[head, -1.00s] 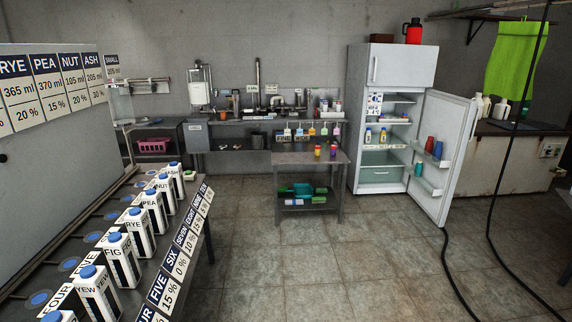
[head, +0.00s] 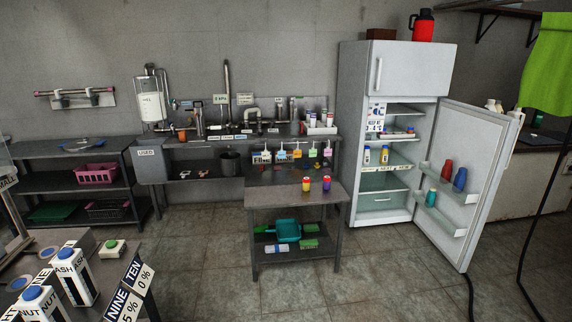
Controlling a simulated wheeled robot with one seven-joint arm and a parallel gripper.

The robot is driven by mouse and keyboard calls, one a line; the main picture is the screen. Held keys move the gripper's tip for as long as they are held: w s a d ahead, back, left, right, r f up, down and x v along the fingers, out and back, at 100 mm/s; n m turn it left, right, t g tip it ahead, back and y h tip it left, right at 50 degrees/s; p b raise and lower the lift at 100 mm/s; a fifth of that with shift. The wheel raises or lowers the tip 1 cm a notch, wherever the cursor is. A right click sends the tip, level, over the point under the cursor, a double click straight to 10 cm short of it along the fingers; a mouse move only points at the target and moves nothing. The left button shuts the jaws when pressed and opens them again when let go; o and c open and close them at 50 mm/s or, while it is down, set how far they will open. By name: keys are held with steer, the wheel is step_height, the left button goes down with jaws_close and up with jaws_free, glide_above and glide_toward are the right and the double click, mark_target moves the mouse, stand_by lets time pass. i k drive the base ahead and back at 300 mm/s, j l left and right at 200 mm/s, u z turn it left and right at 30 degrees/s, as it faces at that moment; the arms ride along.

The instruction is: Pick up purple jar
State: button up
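A small jar that looks purple with an orange-yellow part (head: 327,184) stands upright on top of the small metal table (head: 262,197) in the middle of the room. A red and yellow jar (head: 306,184) stands just left of it, a small gap apart. Both are small in the head view, so label details cannot be read. My gripper is not in view.
An open fridge (head: 398,75) stands right of the table, its door (head: 478,150) swung out with jars on its shelves. A bench with cartons (head: 75,275) is at lower left. Tiled floor before the table is clear. A black cable hangs at right.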

mark_target(327, 180)
steer(key=i+j, duration=0.1)
steer(key=i, duration=0.35)
steer(key=i+j+z, duration=0.1)
steer(key=i, duration=0.4)
steer(key=i+j, duration=0.1)
steer(key=i, duration=0.35)
steer(key=i+j+z, duration=0.1)
steer(key=i, duration=0.35)
steer(key=i+j+z, duration=0.15)
steer(key=i+j, duration=0.2)
steer(key=i+j+z, duration=0.2)
steer(key=i, duration=0.35)
steer(key=i+j+z, duration=0.2)
steer(key=i, duration=0.35)
steer(key=i+j+z, duration=0.25)
steer(key=i, duration=0.25)
